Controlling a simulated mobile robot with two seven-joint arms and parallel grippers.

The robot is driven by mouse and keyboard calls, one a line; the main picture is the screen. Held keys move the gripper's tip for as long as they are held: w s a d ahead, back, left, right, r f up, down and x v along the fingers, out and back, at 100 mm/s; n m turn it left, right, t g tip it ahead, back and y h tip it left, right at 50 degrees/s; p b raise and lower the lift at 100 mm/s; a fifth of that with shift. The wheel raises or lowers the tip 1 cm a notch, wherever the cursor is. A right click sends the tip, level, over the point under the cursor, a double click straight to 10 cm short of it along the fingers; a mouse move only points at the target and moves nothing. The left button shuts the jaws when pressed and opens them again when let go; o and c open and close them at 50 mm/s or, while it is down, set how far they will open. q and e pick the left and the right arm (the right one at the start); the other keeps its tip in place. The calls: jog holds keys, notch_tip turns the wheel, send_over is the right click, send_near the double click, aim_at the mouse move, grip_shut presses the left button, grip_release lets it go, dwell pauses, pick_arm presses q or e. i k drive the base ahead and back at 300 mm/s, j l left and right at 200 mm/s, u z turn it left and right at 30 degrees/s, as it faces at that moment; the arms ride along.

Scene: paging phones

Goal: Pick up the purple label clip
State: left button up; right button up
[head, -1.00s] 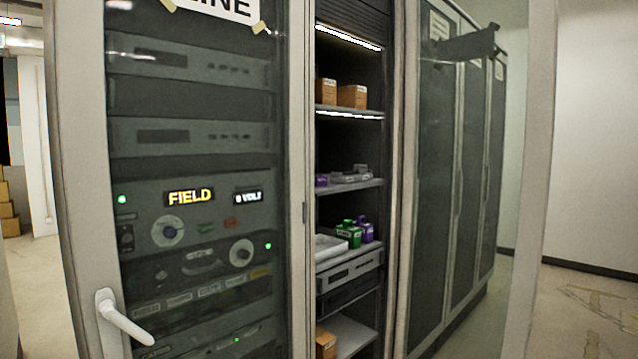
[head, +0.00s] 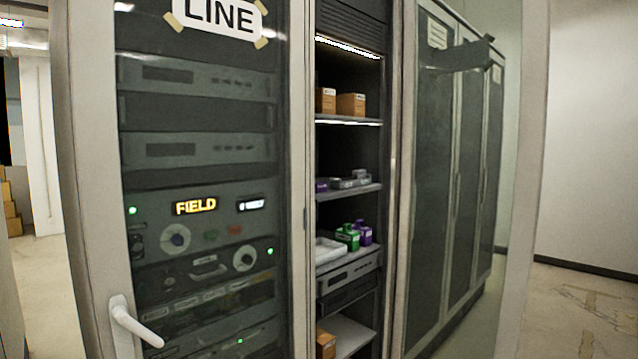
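Small purple items show on two shelves of the open rack bay in the head view. One purple item (head: 322,185) lies at the left of the middle shelf, beside grey pieces (head: 349,181). A purple upright block (head: 365,235) stands on the lower shelf, right beside a green block (head: 347,236). They are too small to tell which, if either, is the purple label clip. Neither of my grippers is in view.
A white tray (head: 328,251) sits left of the green block. Brown boxes (head: 351,104) stand on the upper shelf. A glass-fronted equipment cabinet with a white door handle (head: 135,322) fills the left. Closed dark cabinets (head: 433,190) stand right; floor (head: 575,310) shows at far right.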

aim_at(321, 186)
jog(key=i+z, duration=0.1)
jog(key=z, duration=0.3)
jog(key=i+z, duration=0.15)
jog(key=z, duration=0.25)
jog(key=i+j+z, duration=0.25)
jog(key=i, duration=0.25)
jog(key=i+j+z, duration=0.25)
jog(key=i, duration=0.2)
jog(key=i+j, duration=0.5)
